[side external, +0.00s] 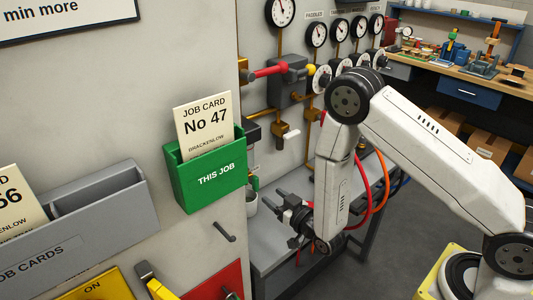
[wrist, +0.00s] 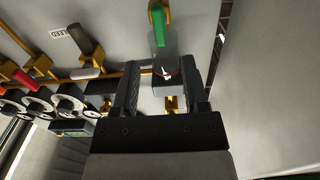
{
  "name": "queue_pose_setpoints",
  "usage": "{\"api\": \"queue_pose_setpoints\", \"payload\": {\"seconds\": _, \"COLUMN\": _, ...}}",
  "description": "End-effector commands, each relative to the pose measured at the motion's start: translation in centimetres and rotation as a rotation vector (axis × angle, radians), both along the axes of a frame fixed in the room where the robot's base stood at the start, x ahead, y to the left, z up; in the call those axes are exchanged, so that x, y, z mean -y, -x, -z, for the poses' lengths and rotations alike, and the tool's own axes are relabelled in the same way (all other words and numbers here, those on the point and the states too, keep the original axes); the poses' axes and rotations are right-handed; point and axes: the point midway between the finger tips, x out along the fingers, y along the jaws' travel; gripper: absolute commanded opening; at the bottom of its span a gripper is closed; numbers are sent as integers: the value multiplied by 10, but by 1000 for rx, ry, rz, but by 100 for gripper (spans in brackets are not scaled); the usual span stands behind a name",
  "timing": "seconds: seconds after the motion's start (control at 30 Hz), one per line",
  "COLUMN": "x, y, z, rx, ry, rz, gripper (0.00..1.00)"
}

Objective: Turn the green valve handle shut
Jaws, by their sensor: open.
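The green valve handle (wrist: 161,28) shows in the wrist view at the top, beside a yellow pipe, just above a dark grey body (wrist: 165,48). In the side view only a small green piece (side external: 255,184) shows past the edge of the green card holder; it seems to be the same handle, mostly hidden. My gripper (side external: 277,201) is open beside the panel, to the right of that green piece. In the wrist view its two fingers (wrist: 164,66) stand apart, with the handle beyond the tips. I see nothing held, and contact cannot be told.
The green card holder (side external: 206,180) sticks out from the wall near my gripper. A red-handled valve (side external: 268,71), yellow pipes and gauges (side external: 316,34) line the panel. A grey bench (side external: 278,240) lies below, with red and orange hoses (side external: 379,200) behind my arm.

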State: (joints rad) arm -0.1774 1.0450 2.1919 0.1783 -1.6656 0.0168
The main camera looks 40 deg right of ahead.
Motion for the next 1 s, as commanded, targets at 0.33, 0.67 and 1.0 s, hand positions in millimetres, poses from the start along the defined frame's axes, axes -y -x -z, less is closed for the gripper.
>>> {"api": "queue_pose_setpoints", "payload": {"seconds": 0.33, "x": 0, "y": -34, "z": -1, "rx": 2, "ry": -1, "rz": 0, "gripper": 57}}
{"api": "queue_pose_setpoints", "payload": {"seconds": 0.67, "x": 0, "y": -66, "z": 0, "rx": 0, "ry": 0, "rz": 0, "gripper": 57}}
{"api": "queue_pose_setpoints", "payload": {"seconds": 1.0, "x": 0, "y": -73, "z": 0, "rx": -2, "ry": 1, "rz": 0, "gripper": 57}}
